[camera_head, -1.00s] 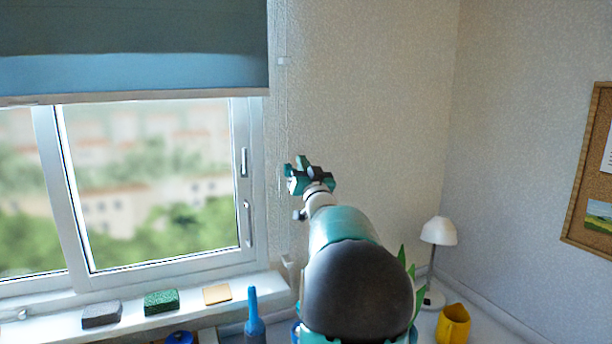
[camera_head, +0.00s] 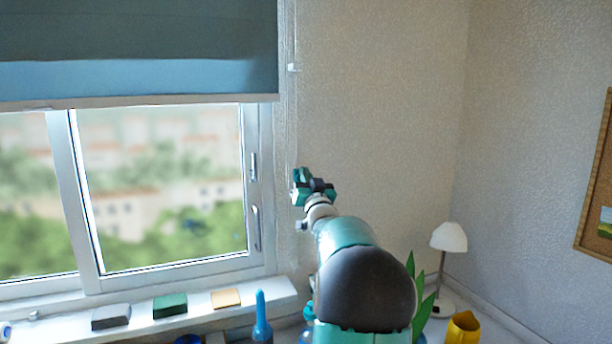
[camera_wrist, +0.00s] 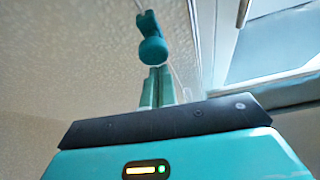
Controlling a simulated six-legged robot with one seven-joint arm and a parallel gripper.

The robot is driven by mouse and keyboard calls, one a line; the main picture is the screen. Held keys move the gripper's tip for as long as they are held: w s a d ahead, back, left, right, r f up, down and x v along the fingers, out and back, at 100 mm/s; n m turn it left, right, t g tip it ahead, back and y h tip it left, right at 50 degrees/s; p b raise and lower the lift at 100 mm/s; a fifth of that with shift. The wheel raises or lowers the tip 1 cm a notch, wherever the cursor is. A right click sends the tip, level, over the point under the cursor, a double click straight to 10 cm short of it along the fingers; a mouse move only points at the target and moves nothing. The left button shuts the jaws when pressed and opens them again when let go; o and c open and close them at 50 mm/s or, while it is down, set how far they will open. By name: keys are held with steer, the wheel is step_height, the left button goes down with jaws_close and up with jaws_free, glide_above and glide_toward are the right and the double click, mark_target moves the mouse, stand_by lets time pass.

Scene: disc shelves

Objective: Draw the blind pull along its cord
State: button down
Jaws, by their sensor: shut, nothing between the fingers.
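The blind's thin cord (camera_head: 291,125) hangs down the wall just right of the window, with a small white piece (camera_head: 293,67) on it high up. My gripper (camera_head: 300,187) is at the cord's lower part in the head view, seen from behind. In the wrist view, my gripper's two green fingers (camera_wrist: 156,74) are shut and empty. A teal rounded knob with a narrower top (camera_wrist: 152,50), which appears to be the blind pull, shows just beyond the fingertips. I cannot tell whether they touch. In the head view I cannot separate the knob from my gripper.
The blue blind (camera_head: 140,78) covers the window's upper part. The sill (camera_head: 60,334) holds several small blocks. A blue bottle (camera_head: 262,318), a plant (camera_head: 424,305), a white lamp (camera_head: 449,238) and a yellow cup (camera_head: 462,327) stand below.

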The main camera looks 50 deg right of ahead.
step_height(320, 180, down, 22)
steer(key=shift+r, duration=0.25)
steer(key=shift+a+f, duration=0.1)
steer(key=shift+w, duration=0.1)
